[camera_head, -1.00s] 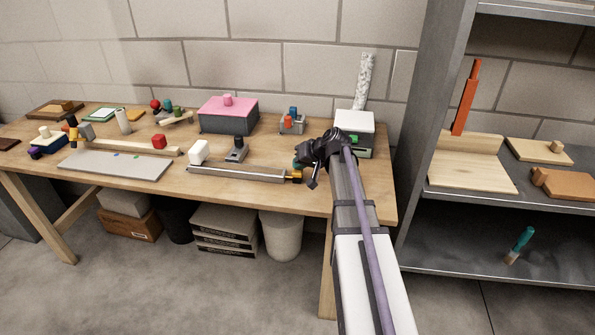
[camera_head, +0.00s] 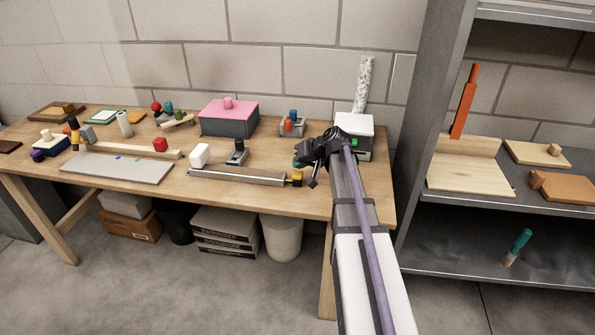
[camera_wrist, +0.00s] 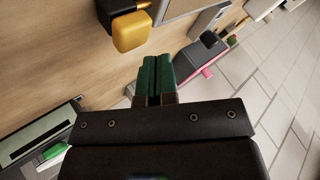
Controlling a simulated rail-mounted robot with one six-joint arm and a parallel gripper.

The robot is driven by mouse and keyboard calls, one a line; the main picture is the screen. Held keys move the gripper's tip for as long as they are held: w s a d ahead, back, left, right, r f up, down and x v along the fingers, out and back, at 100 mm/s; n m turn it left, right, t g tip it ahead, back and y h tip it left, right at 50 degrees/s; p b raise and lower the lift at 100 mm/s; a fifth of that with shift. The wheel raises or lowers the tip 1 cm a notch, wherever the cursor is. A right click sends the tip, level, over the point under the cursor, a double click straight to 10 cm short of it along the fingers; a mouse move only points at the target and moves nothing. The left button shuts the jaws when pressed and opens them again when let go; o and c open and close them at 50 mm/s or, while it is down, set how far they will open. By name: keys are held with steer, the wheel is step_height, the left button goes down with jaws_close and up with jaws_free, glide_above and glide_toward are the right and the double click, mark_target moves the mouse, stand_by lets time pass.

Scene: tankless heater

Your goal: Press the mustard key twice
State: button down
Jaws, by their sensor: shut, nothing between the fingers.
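The mustard key (camera_head: 297,179) is a small rounded block with a dark collar at the right end of a long grey rail (camera_head: 235,174) near the table's front edge. In the wrist view the mustard key (camera_wrist: 131,32) shows at the upper left, beside its black collar. My gripper (camera_head: 299,163) is above the table near the key, partly hidden by my own wrist in the head view. In the wrist view its green fingertips (camera_wrist: 157,76) are together with nothing between them. They appear apart from the key, to its lower right in that view.
A white box with a green button (camera_head: 354,132) stands just behind my wrist. A black-knobbed block (camera_head: 237,153) and a white cube (camera_head: 200,155) stand behind the rail. A pink-topped box (camera_head: 229,117) is farther back. A grey shelf (camera_head: 425,120) rises at the right.

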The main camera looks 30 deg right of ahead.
mark_target(299, 172)
step_height(299, 172, up, 5)
steer(key=p, duration=0.5)
stand_by(0.3)
stand_by(2.2)
step_height(299, 172, up, 4)
steer(key=p, duration=0.3)
steer(key=shift+f+p, duration=0.1)
steer(key=shift+p, duration=0.25)
steer(key=shift+f, duration=0.15)
